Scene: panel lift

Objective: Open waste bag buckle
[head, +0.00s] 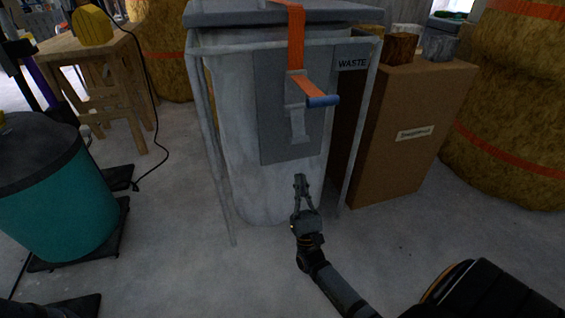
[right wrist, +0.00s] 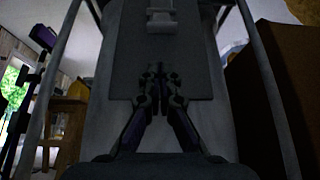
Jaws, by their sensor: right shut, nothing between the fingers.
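The waste bag is a pale grey bag (head: 236,140) hanging in a metal frame, with a grey lid (head: 235,14) on top and a "WASTE" label (head: 352,63). A dark grey panel (head: 270,130) is on its front. A light grey buckle (head: 297,122) sits on this panel, below an orange strap (head: 296,40) whose lower end sticks out with a blue tab (head: 323,100). The buckle's lower part also shows at the top of the right wrist view (right wrist: 161,20). My right gripper (head: 301,180) is shut and empty, below the buckle and apart from it. My left gripper is out of view.
A cardboard box (head: 400,130) stands close on the right, with straw bales (head: 515,110) beyond. A teal bin (head: 62,195) and a wooden stool (head: 95,80) are at left. The floor (head: 170,250) before the bag is clear.

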